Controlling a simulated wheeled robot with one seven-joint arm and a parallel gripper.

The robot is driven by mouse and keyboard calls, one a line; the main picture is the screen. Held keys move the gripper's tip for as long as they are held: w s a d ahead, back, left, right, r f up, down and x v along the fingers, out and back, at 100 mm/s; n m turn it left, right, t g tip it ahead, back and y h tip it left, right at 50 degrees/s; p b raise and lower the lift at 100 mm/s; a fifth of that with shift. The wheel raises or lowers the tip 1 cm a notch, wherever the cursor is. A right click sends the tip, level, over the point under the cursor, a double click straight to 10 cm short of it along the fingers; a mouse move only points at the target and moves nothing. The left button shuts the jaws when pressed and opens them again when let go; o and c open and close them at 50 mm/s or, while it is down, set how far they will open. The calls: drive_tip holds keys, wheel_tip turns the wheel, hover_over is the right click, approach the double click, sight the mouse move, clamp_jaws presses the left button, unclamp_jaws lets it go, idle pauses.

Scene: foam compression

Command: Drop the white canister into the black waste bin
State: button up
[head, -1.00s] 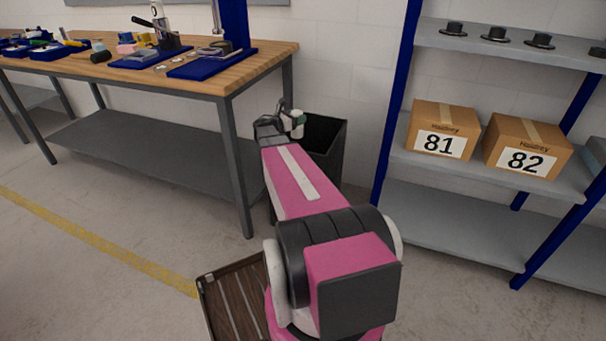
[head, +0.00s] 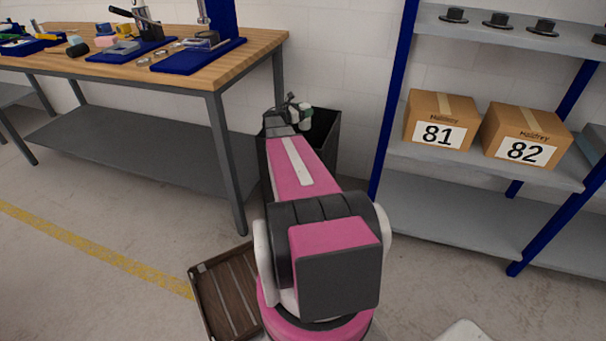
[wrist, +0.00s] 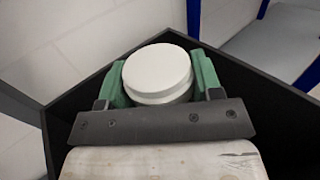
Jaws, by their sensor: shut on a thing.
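The white canister (wrist: 157,72) is held between the green fingers of my gripper (wrist: 160,85) in the wrist view, with its round white top facing the camera. In the head view the canister (head: 305,113) is small and partly hidden at my gripper (head: 298,116). The black waste bin (head: 325,140) stands on the floor between the workbench and the shelf rack. Its dark walls (wrist: 265,95) surround the gripper and canister in the wrist view. The canister appears over the bin's opening; its exact height relative to the rim cannot be told. My arm hides part of the bin.
A wooden workbench (head: 235,72) with tools and trays stands left of the bin. A blue and grey shelf rack (head: 430,185) with boxes 81 (head: 438,122) and 82 (head: 525,138) stands to the right. A brown slatted crate (head: 225,295) lies on the floor beside my base.

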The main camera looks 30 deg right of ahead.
drive_tip(key=shift+f, duration=1)
drive_tip(key=o, duration=1)
drive_tip(key=a, duration=1.1)
drive_tip(key=shift+s, duration=0.2)
